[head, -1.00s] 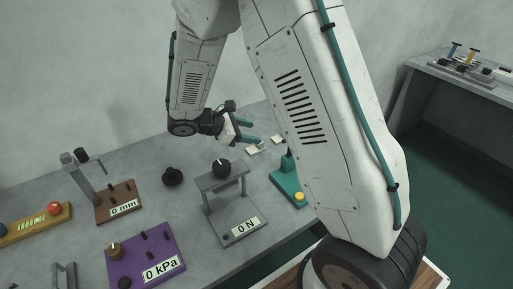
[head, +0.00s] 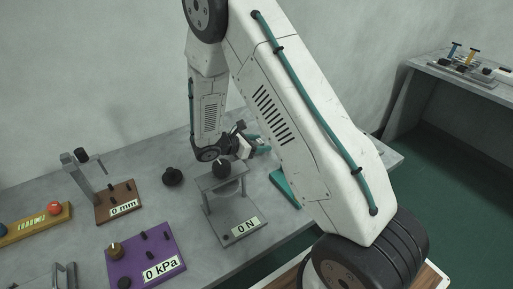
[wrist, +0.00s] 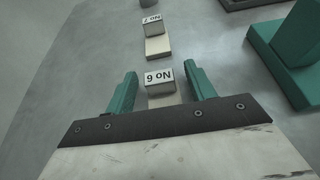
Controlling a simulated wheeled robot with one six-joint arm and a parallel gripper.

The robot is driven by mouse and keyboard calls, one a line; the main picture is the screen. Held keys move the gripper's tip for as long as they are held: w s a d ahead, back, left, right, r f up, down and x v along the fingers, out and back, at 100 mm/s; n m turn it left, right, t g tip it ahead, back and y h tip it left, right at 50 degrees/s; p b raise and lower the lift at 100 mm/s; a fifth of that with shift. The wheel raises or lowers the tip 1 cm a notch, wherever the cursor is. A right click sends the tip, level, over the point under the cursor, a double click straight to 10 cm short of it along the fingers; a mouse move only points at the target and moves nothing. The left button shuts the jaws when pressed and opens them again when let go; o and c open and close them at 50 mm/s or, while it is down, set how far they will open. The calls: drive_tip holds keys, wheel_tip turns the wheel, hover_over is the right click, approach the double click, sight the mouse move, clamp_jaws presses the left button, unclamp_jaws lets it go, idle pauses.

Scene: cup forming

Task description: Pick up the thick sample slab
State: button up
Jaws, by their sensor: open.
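In the wrist view, my gripper (wrist: 161,73) is open, with one teal finger on each side of a small grey block with a white label (wrist: 160,80). The label is upside down and seems to read No 6. A pale slab (wrist: 162,101) lies at the near side of this block, between the fingers, partly hidden by the gripper body. Farther off is a second pale slab (wrist: 158,46) with a block labelled No 7 (wrist: 152,24). I cannot tell which slab is thicker. In the head view my gripper (head: 260,144) is low over the table and the slabs are hidden.
A teal device (wrist: 292,55) stands right of the slabs. In the head view, the grey 0 N press (head: 232,212) is in front of my gripper, with a black knob (head: 172,177) to the left. A purple 0 kPa panel (head: 146,255) is nearer.

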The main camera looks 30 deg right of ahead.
drive_tip(key=c, duration=1)
drive_tip(key=shift+c, duration=0.2)
drive_tip(key=shift+r, duration=0.1)
